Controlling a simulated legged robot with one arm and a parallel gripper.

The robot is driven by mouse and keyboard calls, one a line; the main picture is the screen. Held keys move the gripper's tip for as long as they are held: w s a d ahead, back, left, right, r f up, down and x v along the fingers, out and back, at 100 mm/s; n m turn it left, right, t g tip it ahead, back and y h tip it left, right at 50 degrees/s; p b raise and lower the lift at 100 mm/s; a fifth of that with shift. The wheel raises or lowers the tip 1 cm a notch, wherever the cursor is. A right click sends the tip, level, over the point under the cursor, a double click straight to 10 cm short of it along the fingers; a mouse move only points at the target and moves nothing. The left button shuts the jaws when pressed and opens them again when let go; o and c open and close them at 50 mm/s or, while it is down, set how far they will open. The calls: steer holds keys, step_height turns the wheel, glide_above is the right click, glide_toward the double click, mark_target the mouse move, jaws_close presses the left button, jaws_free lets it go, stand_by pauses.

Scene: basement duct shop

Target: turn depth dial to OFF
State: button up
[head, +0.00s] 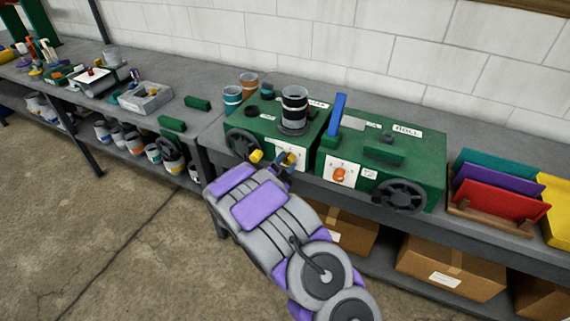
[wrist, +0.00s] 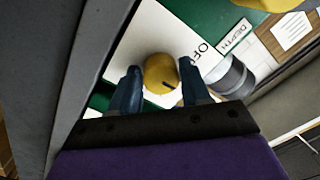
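The yellow depth dial (wrist: 157,73) sits on a white panel (wrist: 150,35) in the wrist view. A short dark mark on it points toward the lower right of the picture. The letters "OF", partly cut off, and a "DEPTH" label (wrist: 234,36) are to its upper right. My gripper (wrist: 160,82) is open, with one blue finger on each side of the dial and small gaps showing. In the head view my gripper (head: 284,163) is at the front of the left green machine (head: 265,122); the dial is mostly hidden there.
A grey cylinder (wrist: 232,75) is close to the right finger. The right green machine (head: 428,165) has an orange knob (head: 340,174) and a black handwheel (head: 402,196). A black handwheel (head: 242,142) is left of my gripper. Cardboard boxes (head: 452,266) are under the bench.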

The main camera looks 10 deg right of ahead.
steer(key=c, duration=0.6)
steer(key=shift+r+n+p, duration=0.1)
steer(key=shift+n+p, duration=0.2)
steer(key=shift+p, duration=0.1)
steer(key=n+p, duration=0.4)
steer(key=p, duration=0.1)
steer(key=shift+r, duration=0.1)
steer(key=n+p, duration=0.3)
steer(key=shift+n+p, duration=0.35)
steer(key=shift+n, duration=0.05)
steer(key=shift+n+p, duration=1.1)
steer(key=shift+n, duration=0.5)
steer(key=o, duration=1)
steer(key=shift+a, duration=0.1)
